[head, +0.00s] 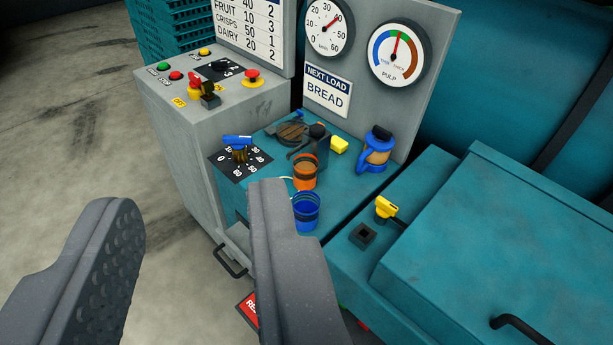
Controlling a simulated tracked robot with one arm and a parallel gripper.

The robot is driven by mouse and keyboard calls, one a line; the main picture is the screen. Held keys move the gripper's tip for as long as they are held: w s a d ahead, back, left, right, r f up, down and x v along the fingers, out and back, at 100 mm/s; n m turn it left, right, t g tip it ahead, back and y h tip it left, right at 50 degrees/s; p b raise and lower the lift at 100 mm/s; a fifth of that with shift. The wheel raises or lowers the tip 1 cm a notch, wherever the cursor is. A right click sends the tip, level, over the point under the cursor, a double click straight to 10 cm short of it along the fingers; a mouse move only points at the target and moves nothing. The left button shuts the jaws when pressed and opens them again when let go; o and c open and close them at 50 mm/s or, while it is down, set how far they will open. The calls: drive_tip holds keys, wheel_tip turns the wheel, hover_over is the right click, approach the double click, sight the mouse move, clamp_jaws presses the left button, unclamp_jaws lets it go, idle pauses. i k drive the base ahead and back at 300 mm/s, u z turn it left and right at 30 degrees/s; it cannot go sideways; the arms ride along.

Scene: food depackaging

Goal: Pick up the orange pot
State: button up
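The orange pot (305,174) is a small upright cup with a dark band around it. It stands on the teal counter (345,190) of the machine, just behind a similar blue pot (306,210). The blue pot overlaps its lower edge in the view. My gripper (196,200) is open, with nothing between its two grey fingers. The fingers are large in the foreground. The right finger appears just left of and below the two pots, and the orange pot is outside the gap between the fingers.
Behind the pots are a dark jug (312,150), a yellow block (339,145) and a blue-handled mug (376,150). A blue-topped dial knob (238,148) is to the left. A yellow lever (386,208) and a teal lid (500,240) are to the right. A gauge panel (365,85) rises behind.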

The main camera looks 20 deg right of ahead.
sight(305, 166)
drive_tip(key=z, duration=0.1)
drive_tip(key=i, duration=1)
drive_tip(key=u, duration=0.1)
